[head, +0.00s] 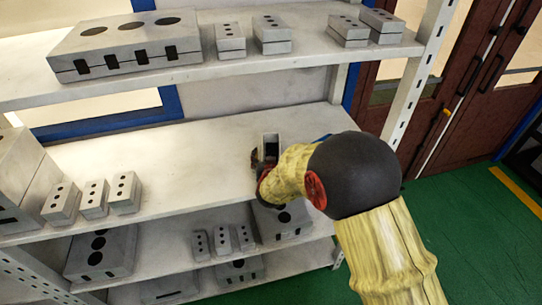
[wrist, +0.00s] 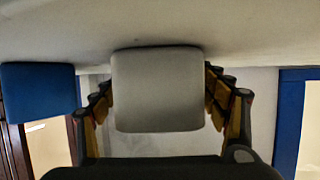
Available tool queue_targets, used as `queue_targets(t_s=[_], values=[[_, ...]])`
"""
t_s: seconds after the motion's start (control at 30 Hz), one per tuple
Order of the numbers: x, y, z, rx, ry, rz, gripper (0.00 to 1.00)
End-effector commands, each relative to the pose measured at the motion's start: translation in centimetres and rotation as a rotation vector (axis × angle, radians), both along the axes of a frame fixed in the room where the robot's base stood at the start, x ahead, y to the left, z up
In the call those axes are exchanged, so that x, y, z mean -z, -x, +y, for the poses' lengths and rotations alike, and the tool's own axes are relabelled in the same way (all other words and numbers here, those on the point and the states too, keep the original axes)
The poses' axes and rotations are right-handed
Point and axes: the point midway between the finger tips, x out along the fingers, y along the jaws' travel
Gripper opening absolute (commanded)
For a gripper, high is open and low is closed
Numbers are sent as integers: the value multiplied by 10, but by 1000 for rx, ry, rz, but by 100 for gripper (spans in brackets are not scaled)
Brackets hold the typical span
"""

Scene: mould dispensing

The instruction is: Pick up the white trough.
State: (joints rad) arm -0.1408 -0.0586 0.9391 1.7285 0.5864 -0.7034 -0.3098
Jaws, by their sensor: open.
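The white trough (head: 271,143) stands on the middle shelf, towards its right end. In the wrist view the trough (wrist: 158,90) is a pale rounded block in the centre, seen end-on. My gripper (head: 262,170) is at the trough's near end, partly hiding it in the head view. In the wrist view my gripper (wrist: 160,100) is open, with fingers on the left and right of the trough. I cannot tell whether the fingers touch it.
A blue object (wrist: 38,92) stands beside the trough; only a sliver (head: 323,138) shows behind my arm. The middle shelf (head: 190,150) is clear left of the trough, up to several grey moulds (head: 93,199).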

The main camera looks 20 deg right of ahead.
Motion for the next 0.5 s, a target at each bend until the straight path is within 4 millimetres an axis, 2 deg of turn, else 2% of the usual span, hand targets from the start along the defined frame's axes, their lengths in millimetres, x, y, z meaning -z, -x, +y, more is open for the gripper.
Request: queue_targets(t_s=[0.17,0.5], values=[[0,0,0,0,0,0,73],[0,0,0,0,0,0,54]])
